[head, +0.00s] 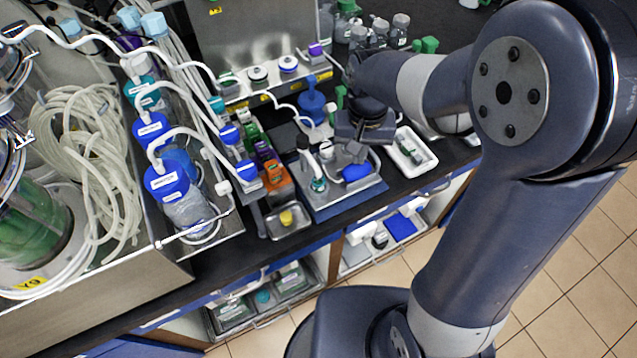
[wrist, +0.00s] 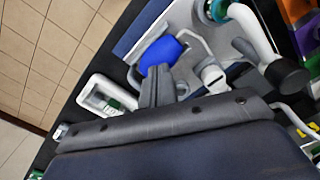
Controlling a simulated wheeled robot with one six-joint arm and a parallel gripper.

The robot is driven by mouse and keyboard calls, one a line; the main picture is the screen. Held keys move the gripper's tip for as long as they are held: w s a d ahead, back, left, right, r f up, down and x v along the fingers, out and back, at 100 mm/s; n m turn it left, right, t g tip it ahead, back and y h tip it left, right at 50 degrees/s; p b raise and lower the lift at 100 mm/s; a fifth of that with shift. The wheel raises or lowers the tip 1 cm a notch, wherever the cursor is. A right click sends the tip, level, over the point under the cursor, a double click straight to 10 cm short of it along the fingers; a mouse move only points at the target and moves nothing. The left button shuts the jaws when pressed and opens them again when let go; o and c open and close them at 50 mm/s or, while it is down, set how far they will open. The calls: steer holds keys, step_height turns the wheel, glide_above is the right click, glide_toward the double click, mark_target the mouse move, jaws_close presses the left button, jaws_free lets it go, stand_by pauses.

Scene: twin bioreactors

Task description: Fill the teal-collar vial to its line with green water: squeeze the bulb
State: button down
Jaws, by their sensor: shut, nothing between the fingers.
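The blue bulb (head: 355,172) lies at the right part of a metal tray (head: 345,198) on the bench. It also shows in the wrist view (wrist: 161,53). The teal-collar vial (head: 319,184) stands at the tray's left; its teal collar (wrist: 216,11) shows at the top of the wrist view with a white tube above it. The fill line and liquid level are too small to see. My gripper (head: 356,152) is over the tray, just by the bulb. In the wrist view its fingers (wrist: 158,72) are together and empty, their tips at the bulb's near edge. I cannot tell whether they touch it.
A white tray (head: 410,152) lies right of the metal tray. Orange and green blocks (head: 275,175) and a small tray with a yellow item (head: 287,218) stand to the left. Blue-capped bottles (head: 172,185) and looped tubes are further left. The bench edge is close in front.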

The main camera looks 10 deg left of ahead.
steer(key=shift+f, duration=0.15)
steer(key=shift+f+b, duration=0.55)
steer(key=shift+f, duration=0.1)
steer(key=shift+f+b, duration=0.45)
steer(key=shift+f, duration=0.25)
stand_by(1.0)
steer(key=shift+r+p, duration=1.2)
steer(key=shift+r, duration=0.3)
steer(key=shift+r, duration=0.1)
step_height(320, 180, up, 5)
steer(key=p, duration=0.4)
steer(key=shift+f, duration=0.25)
